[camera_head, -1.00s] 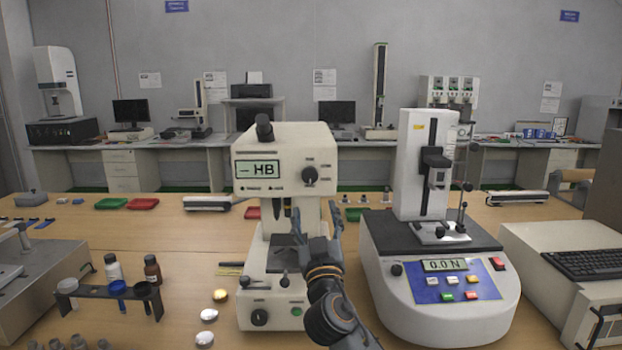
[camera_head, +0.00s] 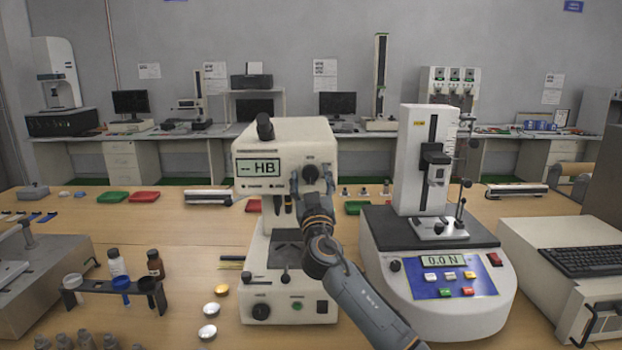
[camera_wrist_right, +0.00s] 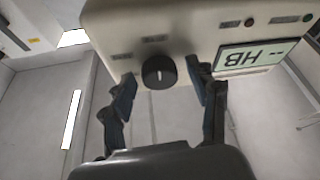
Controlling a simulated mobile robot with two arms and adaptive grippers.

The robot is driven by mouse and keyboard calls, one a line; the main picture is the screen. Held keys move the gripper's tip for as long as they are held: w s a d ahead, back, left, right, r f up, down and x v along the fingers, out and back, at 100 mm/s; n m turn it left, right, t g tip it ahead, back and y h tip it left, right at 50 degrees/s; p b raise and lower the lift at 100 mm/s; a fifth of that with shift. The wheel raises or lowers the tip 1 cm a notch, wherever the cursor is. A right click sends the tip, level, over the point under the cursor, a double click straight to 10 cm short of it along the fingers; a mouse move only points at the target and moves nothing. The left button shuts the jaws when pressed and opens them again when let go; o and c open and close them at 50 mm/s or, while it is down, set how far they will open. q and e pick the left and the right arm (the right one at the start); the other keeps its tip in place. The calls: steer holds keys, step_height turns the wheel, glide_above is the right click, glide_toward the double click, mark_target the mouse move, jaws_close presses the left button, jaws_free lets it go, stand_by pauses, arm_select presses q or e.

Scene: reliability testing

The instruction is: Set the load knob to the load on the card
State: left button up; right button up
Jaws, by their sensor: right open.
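The white hardness tester (camera_head: 285,150) stands mid-table, its display (camera_head: 258,168) reading "-- HB". The black load knob (camera_head: 310,174) is on its upper front, right of the display. In the right wrist view the knob (camera_wrist_right: 159,72) shows a pale pointer line, with labels around it too small to read. My right gripper (camera_head: 312,182) is raised before the knob. In the wrist view its open fingers (camera_wrist_right: 160,92) stand on either side of the knob, apart from it. I cannot make out a load card. My left gripper is not in view.
A force tester (camera_head: 440,285) reading "0.0 N" stands close on the right. A bottle rack (camera_head: 100,289) and several metal discs (camera_head: 208,332) are at the left. Bare table (camera_head: 180,235) lies left of the hardness tester.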

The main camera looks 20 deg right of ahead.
steer(key=shift+c, duration=0.3)
steer(key=c, duration=1.1)
steer(key=shift+n, duration=0.3)
steer(key=shift+d+r+n+y+p, duration=0.1)
steer(key=shift+n+y+p, duration=0.55)
steer(key=shift+n, duration=0.45)
steer(key=n+y+p, duration=0.1)
steer(key=n+p, duration=0.2)
steer(key=p, duration=0.1)
steer(key=n+g+y+p, duration=0.1)
steer(key=n+y+p, duration=0.1)
steer(key=n+p, duration=0.2)
steer(key=n+g+y+p, duration=0.1)
steer(key=n+p, duration=0.2)
steer(key=shift+d+r+n+p, duration=0.1)
steer(key=shift+r+n+p, duration=0.25)
steer(key=shift+n+p, duration=0.05)
steer(key=shift+f+n+g+y+p, duration=0.3)
steer(key=shift+n+p, duration=0.6)
steer(key=shift+p, duration=0.25)
